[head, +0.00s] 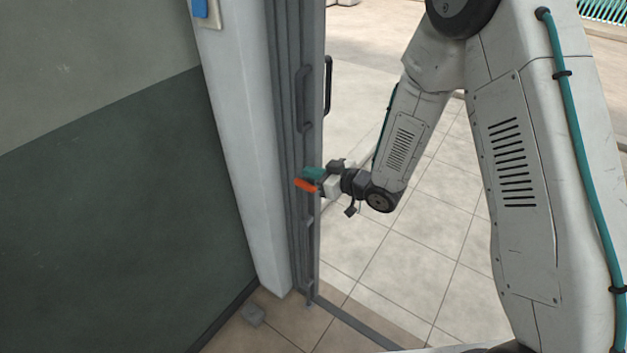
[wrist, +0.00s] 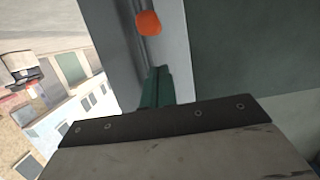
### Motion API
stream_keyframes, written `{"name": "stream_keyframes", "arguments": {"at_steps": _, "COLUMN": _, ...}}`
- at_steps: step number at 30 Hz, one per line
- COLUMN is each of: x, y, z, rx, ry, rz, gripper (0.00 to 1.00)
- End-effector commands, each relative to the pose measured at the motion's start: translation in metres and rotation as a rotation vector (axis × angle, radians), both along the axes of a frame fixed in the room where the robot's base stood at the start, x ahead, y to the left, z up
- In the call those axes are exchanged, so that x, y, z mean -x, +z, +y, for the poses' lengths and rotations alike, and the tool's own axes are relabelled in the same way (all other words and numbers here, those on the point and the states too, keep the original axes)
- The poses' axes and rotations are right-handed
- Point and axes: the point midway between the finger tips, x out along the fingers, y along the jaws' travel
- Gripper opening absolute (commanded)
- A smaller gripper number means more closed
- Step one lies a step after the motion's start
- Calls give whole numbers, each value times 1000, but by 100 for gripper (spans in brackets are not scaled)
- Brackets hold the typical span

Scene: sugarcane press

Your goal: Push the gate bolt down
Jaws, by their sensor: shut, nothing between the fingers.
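The gate bolt shows as an orange knob (head: 306,185) on the edge of the grey metal gate (head: 307,240), below the gate's handle. In the wrist view the orange knob (wrist: 148,23) is near the top, against the grey metal. My gripper (head: 311,174) has teal fingers and reaches in from the right. Its fingertips are close to the knob, just above it in the head view. In the wrist view the shut fingers (wrist: 158,75) point toward the knob, with a gap in the picture. I cannot tell whether they touch. The bolt's rod cannot be made out.
Dark handles (head: 303,97) stand out from the gate above my gripper. A pale post (head: 245,140) and a green-grey wall (head: 100,200) are to the left. The tiled floor (head: 440,270) to the right looks clear.

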Motion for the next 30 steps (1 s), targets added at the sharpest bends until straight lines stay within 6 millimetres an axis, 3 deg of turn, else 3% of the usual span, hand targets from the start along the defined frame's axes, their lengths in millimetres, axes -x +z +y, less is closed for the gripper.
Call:
{"name": "stream_keyframes", "arguments": {"at_steps": 1, "x": 1, "y": 12, "z": 0, "rx": -2, "ry": 1, "rz": -5, "gripper": 0}}
{"name": "stream_keyframes", "arguments": {"at_steps": 6, "x": 27, "y": 19, "z": -36, "rx": -1, "ry": -4, "rz": -1, "gripper": 0}}
{"name": "stream_keyframes", "arguments": {"at_steps": 13, "x": 51, "y": 28, "z": -67, "rx": -1, "ry": -2, "rz": -2, "gripper": 0}}
{"name": "stream_keyframes", "arguments": {"at_steps": 30, "x": 60, "y": 31, "z": -76, "rx": -1, "ry": 1, "rz": -2, "gripper": 0}}
